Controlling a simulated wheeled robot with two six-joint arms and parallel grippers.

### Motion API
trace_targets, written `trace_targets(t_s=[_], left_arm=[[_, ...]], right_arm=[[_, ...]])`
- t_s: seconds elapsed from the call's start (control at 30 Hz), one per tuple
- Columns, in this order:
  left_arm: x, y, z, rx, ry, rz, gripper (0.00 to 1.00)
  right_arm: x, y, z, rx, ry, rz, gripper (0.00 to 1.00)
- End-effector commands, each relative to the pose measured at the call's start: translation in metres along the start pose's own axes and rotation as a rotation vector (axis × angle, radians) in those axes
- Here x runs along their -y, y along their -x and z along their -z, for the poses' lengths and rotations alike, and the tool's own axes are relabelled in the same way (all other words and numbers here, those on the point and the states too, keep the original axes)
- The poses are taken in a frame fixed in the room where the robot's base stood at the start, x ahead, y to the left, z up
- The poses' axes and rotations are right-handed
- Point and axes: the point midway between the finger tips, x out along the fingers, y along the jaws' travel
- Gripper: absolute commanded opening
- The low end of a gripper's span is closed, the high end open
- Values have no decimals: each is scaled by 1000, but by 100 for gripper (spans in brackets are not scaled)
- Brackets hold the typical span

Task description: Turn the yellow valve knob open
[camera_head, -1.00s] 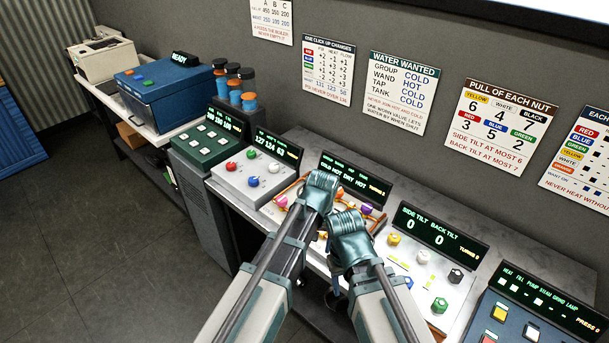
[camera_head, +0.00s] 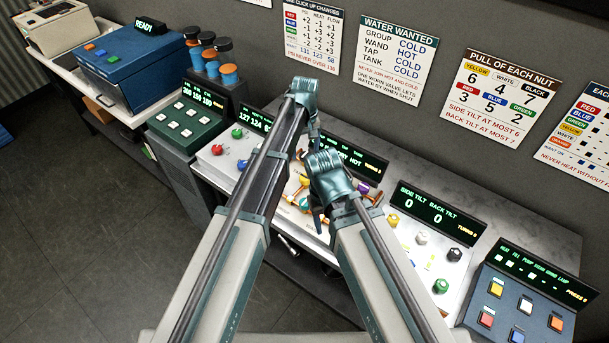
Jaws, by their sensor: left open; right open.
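The valve panel (camera_head: 292,212) has copper pipes and coloured knobs and is partly hidden by my arms. A yellow knob (camera_head: 305,181) shows between my arms, left of the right gripper. A purple knob (camera_head: 362,187) shows to the right. My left gripper (camera_head: 314,138) is open and empty, above the back of the valve panel. My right gripper (camera_head: 318,218) is open, with its fingers pointing down over the panel's middle. Neither gripper visibly holds a knob; whether the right fingers touch anything is unclear.
A tilt panel with another yellow knob (camera_head: 393,220) stands to the right. A button panel (camera_head: 520,305) is at the far right. A panel with red, green and blue knobs (camera_head: 222,160) is on the left. Bare counter (camera_head: 470,195) lies behind the tilt panel.

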Motion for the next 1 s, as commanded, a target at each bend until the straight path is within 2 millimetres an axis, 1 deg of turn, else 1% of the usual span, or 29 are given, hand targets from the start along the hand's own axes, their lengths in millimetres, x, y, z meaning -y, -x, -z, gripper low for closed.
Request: trace_targets(t_s=[0.03,0.27,0.8,0.9,1.0], left_arm=[[0,-8,0,0,0,0,79],[0,-36,0,0,-1,0,79],[0,-114,0,0,-1,0,79],[0,-124,0,0,-1,0,79],[0,-130,0,0,-1,0,79]], right_arm=[[1,-8,1,0,0,0,50],[3,-36,2,-1,1,-1,50],[10,-113,7,-1,14,-3,50],[11,-123,8,-1,13,-3,50],[12,-129,8,-1,13,-3,50]])
